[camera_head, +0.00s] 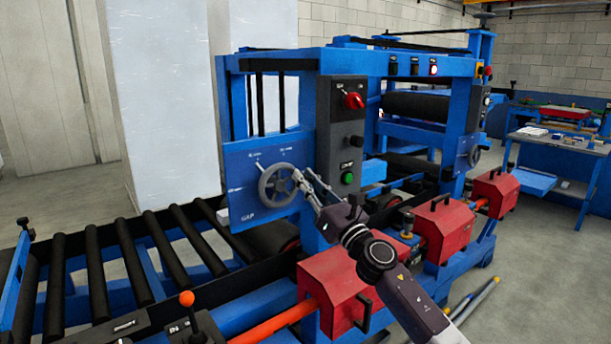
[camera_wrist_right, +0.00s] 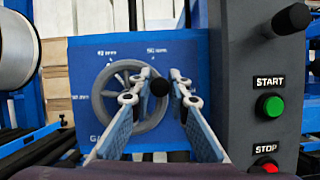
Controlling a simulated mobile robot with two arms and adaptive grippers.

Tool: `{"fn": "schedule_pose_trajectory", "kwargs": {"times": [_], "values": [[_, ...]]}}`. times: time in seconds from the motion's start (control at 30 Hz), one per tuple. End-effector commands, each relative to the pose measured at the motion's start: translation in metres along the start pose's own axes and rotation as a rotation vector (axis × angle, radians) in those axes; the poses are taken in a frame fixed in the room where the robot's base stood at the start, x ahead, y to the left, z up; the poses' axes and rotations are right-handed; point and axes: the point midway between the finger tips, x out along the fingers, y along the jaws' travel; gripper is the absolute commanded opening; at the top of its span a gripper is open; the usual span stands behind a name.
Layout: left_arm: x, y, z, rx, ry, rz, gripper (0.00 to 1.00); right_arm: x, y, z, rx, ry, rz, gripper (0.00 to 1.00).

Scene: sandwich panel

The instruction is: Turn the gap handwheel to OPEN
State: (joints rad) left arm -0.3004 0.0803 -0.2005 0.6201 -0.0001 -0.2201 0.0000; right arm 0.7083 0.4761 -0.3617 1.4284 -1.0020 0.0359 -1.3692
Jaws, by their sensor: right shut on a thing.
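The gap handwheel (camera_head: 263,187) is a grey spoked wheel on a blue panel (camera_head: 240,165) marked GAP. In the right wrist view the wheel (camera_wrist_right: 97,97) stands left of centre, with a black knob (camera_wrist_right: 159,87) at its right side. My right gripper (camera_head: 304,183) reaches the wheel's right side in the head view. In the right wrist view its fingers (camera_wrist_right: 154,84) stand on either side of the knob, shut on it. My left gripper is not in view.
A dark control column (camera_wrist_right: 235,60) with a green START button (camera_wrist_right: 270,105) and red STOP button (camera_wrist_right: 266,165) stands close right of the gripper. Red boxes (camera_head: 340,295) line the machine's front below my arm. A roller conveyor (camera_head: 95,270) lies left.

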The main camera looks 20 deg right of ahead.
Motion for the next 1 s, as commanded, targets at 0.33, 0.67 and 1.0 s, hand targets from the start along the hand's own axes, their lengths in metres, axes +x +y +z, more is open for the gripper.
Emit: {"fn": "schedule_pose_trajectory", "kwargs": {"times": [0.33,0.67,1.0], "values": [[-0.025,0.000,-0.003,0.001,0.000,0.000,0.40,-0.005,-0.005,-0.014,0.304,0.003,-0.127,0.00],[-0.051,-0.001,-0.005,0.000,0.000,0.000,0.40,-0.012,-0.004,-0.029,0.594,0.003,-0.247,0.00],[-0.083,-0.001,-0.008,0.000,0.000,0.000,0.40,-0.018,0.000,-0.043,0.891,0.003,-0.374,0.00]]}}
